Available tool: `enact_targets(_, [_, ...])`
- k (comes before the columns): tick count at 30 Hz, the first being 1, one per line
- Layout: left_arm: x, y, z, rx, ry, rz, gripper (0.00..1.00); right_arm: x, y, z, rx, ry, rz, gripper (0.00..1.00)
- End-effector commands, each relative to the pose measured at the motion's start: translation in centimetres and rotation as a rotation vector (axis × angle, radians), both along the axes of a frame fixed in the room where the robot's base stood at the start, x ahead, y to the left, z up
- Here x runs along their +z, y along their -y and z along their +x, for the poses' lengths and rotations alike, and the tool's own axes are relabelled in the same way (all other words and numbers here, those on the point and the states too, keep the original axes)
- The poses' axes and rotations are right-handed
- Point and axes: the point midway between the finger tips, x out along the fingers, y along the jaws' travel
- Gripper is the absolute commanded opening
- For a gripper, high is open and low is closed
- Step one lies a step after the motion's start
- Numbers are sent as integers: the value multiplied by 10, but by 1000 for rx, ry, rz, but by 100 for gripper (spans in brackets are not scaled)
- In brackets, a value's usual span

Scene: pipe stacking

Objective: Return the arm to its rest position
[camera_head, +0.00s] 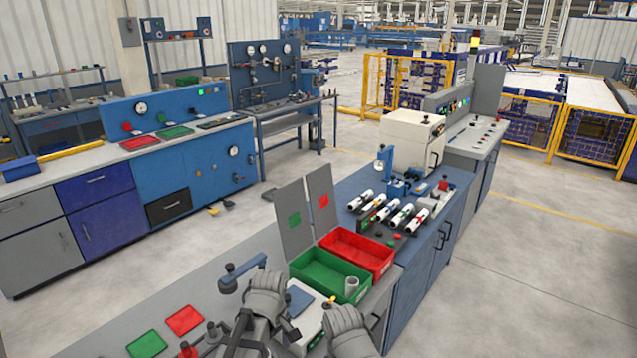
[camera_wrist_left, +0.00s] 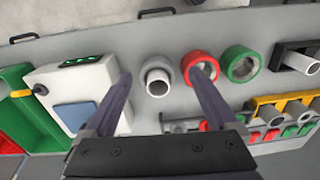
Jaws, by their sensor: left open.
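My left gripper shows in the left wrist view (camera_wrist_left: 157,74) with its two dark fingers spread wide apart. A short pale pipe (camera_wrist_left: 157,82) in a grey ring appears between the fingertips, seen end-on; I cannot tell how far below the fingers it is. In the head view my left arm's grey end (camera_head: 265,293) is at the bottom middle, beside a white unit with a blue pad (camera_head: 299,301). My right arm's grey end (camera_head: 346,328) is at the bottom, right of it; its fingers cannot be made out.
A green bin (camera_head: 310,283) holding a grey cylinder (camera_head: 351,287) and a red bin (camera_head: 375,254) stand just beyond my arms. White banded pipes (camera_head: 395,217) lie farther along the bench. Red (camera_wrist_left: 203,60) and green rings (camera_wrist_left: 248,57) sit right of the pale pipe. Floor right is clear.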

Motion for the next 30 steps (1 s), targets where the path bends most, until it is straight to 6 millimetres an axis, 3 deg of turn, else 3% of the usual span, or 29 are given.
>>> enact_targets(1, [0,12,-20,-153,-9,6,92,0,0,0,0,0,0,50])
enact_targets(6, [1,38,-59,-659,-45,26,92,0,0,0,0,0,0,50])
enact_targets(12, [1,55,-89,-1058,-80,38,92,0,0,0,0,0,0,50])
enact_targets(18, [1,60,-98,-1201,-95,41,92,0,0,0,0,0,0,50])
enact_targets(30, [1,60,-97,-1206,-95,41,92,0,0,0,0,0,0,50])
